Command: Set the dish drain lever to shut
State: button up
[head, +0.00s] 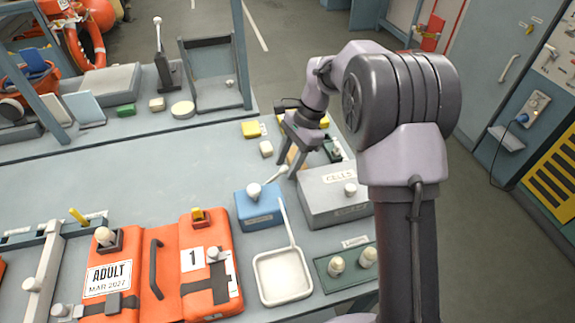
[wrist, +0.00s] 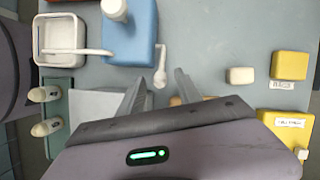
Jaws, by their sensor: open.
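A shallow white dish (head: 282,276) with a long thin handle sits at the front of the bench; it also shows in the wrist view (wrist: 40,58). Beside it is a blue box (head: 258,212) with a white knob on top, also in the wrist view (wrist: 140,28). A small pale lever (head: 276,174) sticks out at the box's far end; in the wrist view this lever (wrist: 161,66) points toward my gripper. I cannot tell for sure that it is the drain lever. My gripper (head: 294,156) is open and empty, its fingertips (wrist: 160,78) on either side of the lever's line.
A grey box (head: 330,208) labelled CELLS with a white knob stands right of the blue box. A green plate (head: 350,277) with two pale knobs lies in front. An orange case (head: 225,240) is at left. Yellow blocks (wrist: 290,65) and a white block (wrist: 240,75) lie beyond my gripper.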

jog(key=shift+c, duration=0.4)
grip_shut()
dwell(0.9)
